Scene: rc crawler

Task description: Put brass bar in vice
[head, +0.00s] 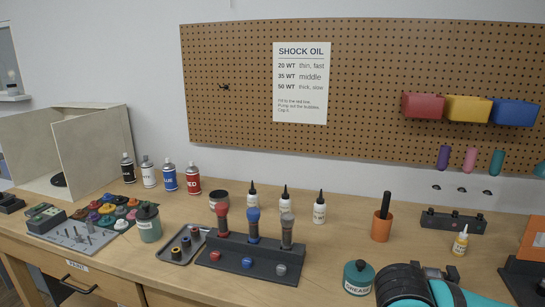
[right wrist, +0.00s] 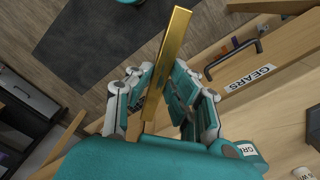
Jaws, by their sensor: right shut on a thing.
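In the right wrist view, my right gripper (right wrist: 162,88) is shut on the brass bar (right wrist: 168,62). The bar is a long, square-edged golden piece. A teal and black part of my arm shows at the bottom right of the head view, but no gripper shows there. My left gripper is in neither view. I cannot make out a vice in either view.
A drawer marked GEARS (right wrist: 252,78) with a dark handle is beside the right gripper. On the bench stand a teal grease jar (head: 358,278), a black stand with three shocks (head: 250,262), an orange cup (head: 382,227) and a glue bottle (head: 461,241). The bench front centre is fairly clear.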

